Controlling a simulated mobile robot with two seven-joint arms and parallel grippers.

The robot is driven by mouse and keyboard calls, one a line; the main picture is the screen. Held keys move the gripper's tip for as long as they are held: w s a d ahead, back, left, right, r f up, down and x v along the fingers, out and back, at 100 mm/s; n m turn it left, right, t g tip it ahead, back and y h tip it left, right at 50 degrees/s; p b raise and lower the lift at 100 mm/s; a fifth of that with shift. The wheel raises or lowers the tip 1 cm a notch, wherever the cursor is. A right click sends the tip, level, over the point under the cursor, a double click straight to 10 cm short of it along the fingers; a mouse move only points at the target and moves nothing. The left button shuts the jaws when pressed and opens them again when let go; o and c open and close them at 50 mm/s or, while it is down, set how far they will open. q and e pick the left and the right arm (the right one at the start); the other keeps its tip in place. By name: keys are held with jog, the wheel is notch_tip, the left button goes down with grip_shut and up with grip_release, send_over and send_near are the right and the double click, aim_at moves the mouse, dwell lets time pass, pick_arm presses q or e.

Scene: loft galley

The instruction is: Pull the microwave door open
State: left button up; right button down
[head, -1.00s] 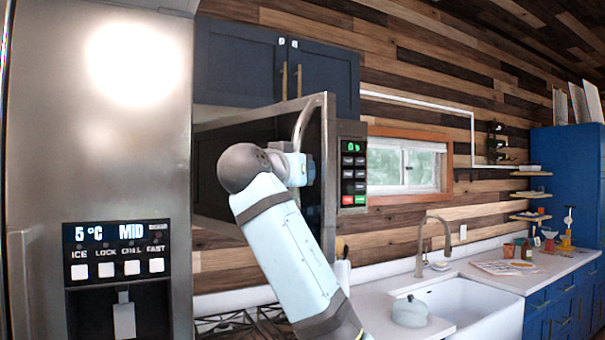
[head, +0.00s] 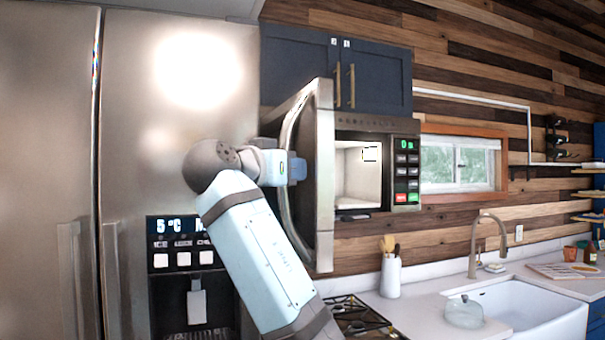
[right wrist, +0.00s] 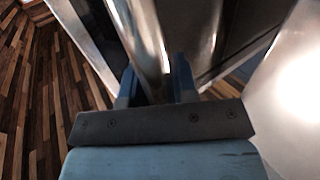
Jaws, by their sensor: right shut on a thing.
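The microwave (head: 378,125) hangs under dark wall cabinets, with its green-lit control panel at its right side. Its door (head: 325,160) stands well open, swung out toward me, and the pale lit inside (head: 358,175) shows to the right of the door's edge. The curved metal door handle (head: 284,165) runs down the door's outer face. My right gripper (head: 297,168) is at the handle, reaching it from the left. In the right wrist view, its blue fingers (right wrist: 155,85) lie on both sides of the handle (right wrist: 146,45), shut on it. My left gripper is not in view.
A steel refrigerator (head: 150,110) with a dispenser stands close at left, near my right arm. Below the microwave are a stove top (head: 355,318) and a utensil holder (head: 391,275). A sink (head: 535,310) and glass dome (head: 464,312) are at right.

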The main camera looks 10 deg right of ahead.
jog(key=shift+s+a+r, duration=0.1)
jog(key=shift+s+a, duration=0.1)
jog(key=shift+a, duration=0.05)
jog(key=c, duration=1.1)
grip_release()
jog(key=shift+s+r, duration=0.1)
jog(key=shift+s, duration=0.05)
jog(key=shift+o, duration=0.7)
jog(key=shift+s+d+r, duration=0.1)
jog(key=shift+s+r, duration=0.2)
jog(key=shift+s, duration=0.35)
jog(key=shift+w+f, duration=0.2)
jog(key=shift+w, duration=0.25)
pick_arm(q)
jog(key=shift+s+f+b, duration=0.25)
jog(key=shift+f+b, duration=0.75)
jog(key=shift+b, duration=0.1)
pick_arm(e)
jog(key=v, duration=1.4)
jog(key=shift+d+r, duration=0.1)
